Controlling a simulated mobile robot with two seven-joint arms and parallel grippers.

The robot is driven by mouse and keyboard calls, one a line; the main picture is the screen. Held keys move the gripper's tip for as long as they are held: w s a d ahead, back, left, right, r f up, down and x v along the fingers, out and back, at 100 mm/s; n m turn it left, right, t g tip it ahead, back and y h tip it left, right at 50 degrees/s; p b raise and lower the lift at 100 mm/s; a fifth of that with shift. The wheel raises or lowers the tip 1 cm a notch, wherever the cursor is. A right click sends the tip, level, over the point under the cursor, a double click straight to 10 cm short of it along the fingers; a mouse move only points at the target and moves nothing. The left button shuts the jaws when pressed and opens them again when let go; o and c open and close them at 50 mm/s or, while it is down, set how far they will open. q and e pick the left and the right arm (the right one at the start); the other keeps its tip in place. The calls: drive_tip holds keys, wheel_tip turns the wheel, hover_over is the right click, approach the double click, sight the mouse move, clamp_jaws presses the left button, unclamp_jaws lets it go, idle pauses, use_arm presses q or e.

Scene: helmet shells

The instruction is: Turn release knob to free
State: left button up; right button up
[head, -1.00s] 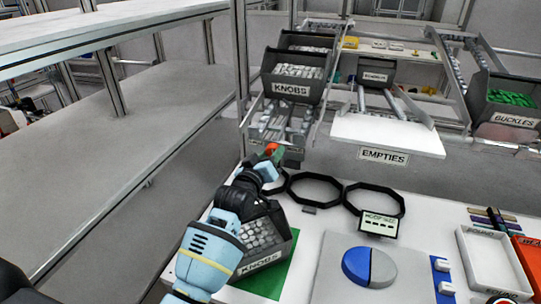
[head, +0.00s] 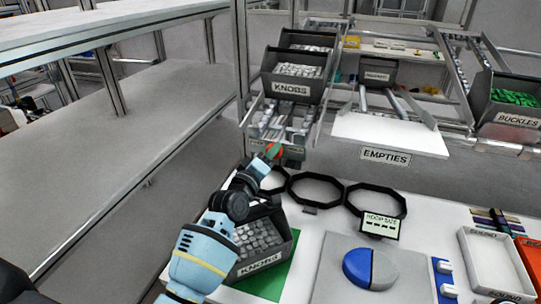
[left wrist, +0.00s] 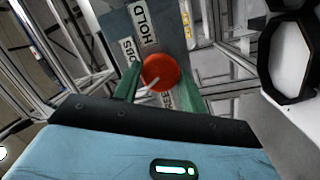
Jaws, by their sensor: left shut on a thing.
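The release knob (left wrist: 160,72) is a round red-orange knob with a pale pointer line toward its lower left in the left wrist view. It sits on a grey-blue plate (left wrist: 158,32) with a HOLD label (left wrist: 143,20) above it. Another label below the knob is mostly hidden. My left gripper (left wrist: 158,88) has its green fingers on both sides of the knob, shut on it. In the head view the left gripper (head: 273,153) reaches the front of the rack under the KNOBS bin (head: 292,82), and the knob is small there. My right gripper is not in view.
A second KNOBS bin (head: 262,240) stands on a green mat (head: 279,281) close to my left arm. Black octagonal rings (head: 316,206) lie behind it. A white EMPTIES shelf (head: 388,134) juts out right of the rack. A metal post (head: 240,80) stands left of the gripper.

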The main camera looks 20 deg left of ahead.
use_arm(q)
drive_tip(key=shift+n, duration=1)
drive_tip(key=o, duration=1)
drive_tip(key=shift+c, duration=0.2)
drive_tip(key=v, duration=0.7)
drive_tip(key=shift+s+a+f, duration=0.2)
drive_tip(key=shift+s+a, duration=0.05)
drive_tip(key=shift+s, duration=0.1)
